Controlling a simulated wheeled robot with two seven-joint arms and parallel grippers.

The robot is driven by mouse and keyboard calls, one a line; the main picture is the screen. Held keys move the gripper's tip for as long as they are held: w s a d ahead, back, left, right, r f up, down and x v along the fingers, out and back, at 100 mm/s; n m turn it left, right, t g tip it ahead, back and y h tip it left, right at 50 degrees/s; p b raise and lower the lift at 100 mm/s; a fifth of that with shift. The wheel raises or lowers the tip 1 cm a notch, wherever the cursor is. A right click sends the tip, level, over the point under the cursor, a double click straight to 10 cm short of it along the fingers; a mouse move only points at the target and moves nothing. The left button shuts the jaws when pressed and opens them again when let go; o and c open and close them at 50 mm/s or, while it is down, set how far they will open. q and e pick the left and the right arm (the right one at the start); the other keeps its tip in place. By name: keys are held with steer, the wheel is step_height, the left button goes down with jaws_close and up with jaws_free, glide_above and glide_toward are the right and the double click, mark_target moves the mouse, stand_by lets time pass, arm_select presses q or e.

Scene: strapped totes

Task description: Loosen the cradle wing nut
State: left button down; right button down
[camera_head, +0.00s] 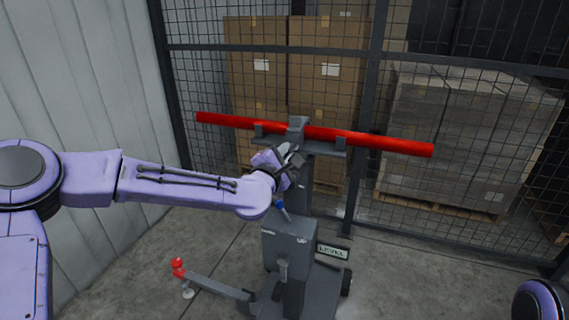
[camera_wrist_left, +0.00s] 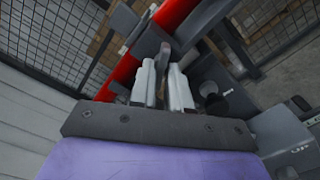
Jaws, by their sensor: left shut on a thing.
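A long red bar (camera_head: 375,142) lies across the grey cradle (camera_head: 325,148) on top of a grey stand. My left gripper (camera_head: 287,152) is at the cradle's left side, just below the bar. In the left wrist view its two pale fingers (camera_wrist_left: 163,80) are close together, with a small dark grey piece between their tips, up against the cradle. This piece is at the wing nut's place; the fingers hide most of it. The red bar also shows in the left wrist view (camera_wrist_left: 122,75), running diagonally behind the fingers. My right gripper is not in view.
A black knob (camera_wrist_left: 216,103) sits right of the fingers. Mesh fencing and stacked cartons (camera_head: 255,75) stand behind.

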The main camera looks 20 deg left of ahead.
arm_select(q)
steer(key=shift+d+n+b, duration=0.15)
steer(key=shift+n+b, duration=3.95)
steer(key=shift+b, duration=0.65)
steer(key=shift+d+n+b, duration=0.15)
steer(key=shift+n+b, duration=3.95)
steer(key=shift+b, duration=0.65)
steer(key=shift+d+n+b, duration=0.15)
steer(key=shift+n+b, duration=3.95)
steer(key=shift+b, duration=0.65)
steer(key=shift+r, duration=0.1)
steer(key=c, duration=1.2)
jaws_free()
steer(key=shift+c, duration=0.2)
steer(key=s+b, duration=0.1)
steer(key=s, duration=0.9)
steer(key=shift+s+a+b, duration=0.15)
steer(key=shift+s+b, duration=0.15)
steer(key=shift+b, duration=0.05)
